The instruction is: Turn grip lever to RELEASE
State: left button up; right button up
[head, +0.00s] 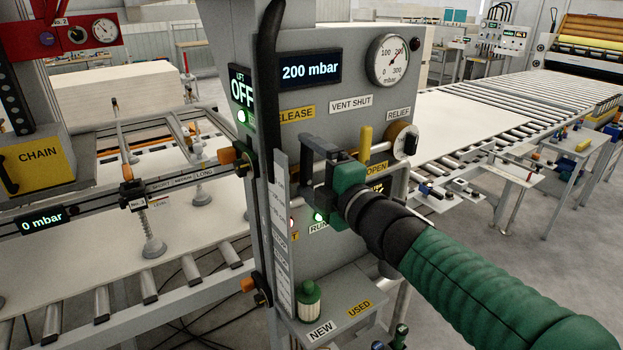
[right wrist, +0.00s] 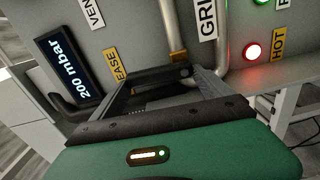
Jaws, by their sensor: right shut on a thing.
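My right gripper (head: 309,165) is at the front of the grey control post, below the yellow RELEASE label (head: 297,113). It is shut on the grip lever, whose dark bar (right wrist: 165,80) shows only partly between the fingers in the right wrist view. The fingers hide most of the lever in the head view. In the right wrist view the partly cut RELEASE label (right wrist: 117,66) lies left of the fingers, and the GRIP label (right wrist: 207,18) is up to the right. The exact lever angle cannot be told. My left gripper is not in view.
The post carries a 200 mbar display (head: 310,69), a dial gauge (head: 388,60), a relief knob (head: 404,140) and a yellow handle (head: 365,137). A thick black hose (head: 269,70) runs down its left edge. A shelf (head: 340,307) juts out below.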

jog(key=shift+a+f+n, duration=0.15)
jog(key=shift+f+n, duration=0.25)
jog(key=shift+f, duration=0.05)
jog(key=o, duration=1.8)
jog(key=shift+s, duration=0.1)
jog(key=shift+o, duration=0.2)
jog(key=shift+r, duration=0.1)
jog(key=p+v, duration=0.8)
jog(key=v, duration=0.9)
